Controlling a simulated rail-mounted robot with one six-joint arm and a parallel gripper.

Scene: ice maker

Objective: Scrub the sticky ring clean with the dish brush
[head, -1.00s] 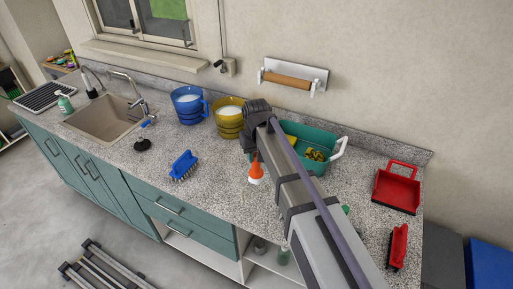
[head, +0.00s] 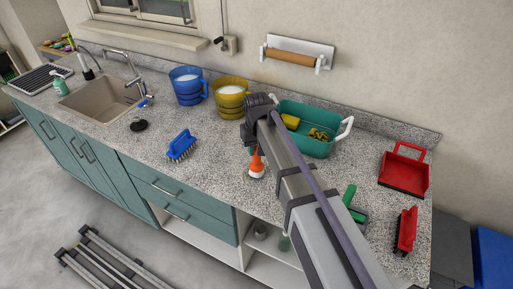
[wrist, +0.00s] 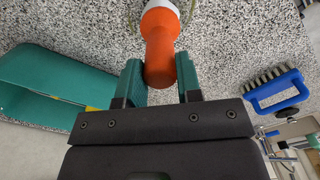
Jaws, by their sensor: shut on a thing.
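My gripper (wrist: 160,76) is shut on the orange handle (wrist: 161,58) of an upright tool with a white lower part. The green fingers lie on both sides of the handle. In the head view the orange and white tool (head: 257,165) is low over or on the speckled counter; whether it touches is unclear. I take it for the dish brush, but its bristles are not visible. A thin yellowish curved line (wrist: 189,13) shows beside the white part in the wrist view and may be the sticky ring; most of it is hidden.
A blue scrub brush (head: 181,146) lies to the left; a green tub (head: 318,148) with a yellow sponge stands behind. Blue (head: 187,88) and yellow (head: 230,100) buckets stand at the back. A red dustpan (head: 404,175) and red brush (head: 406,230) are at right.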

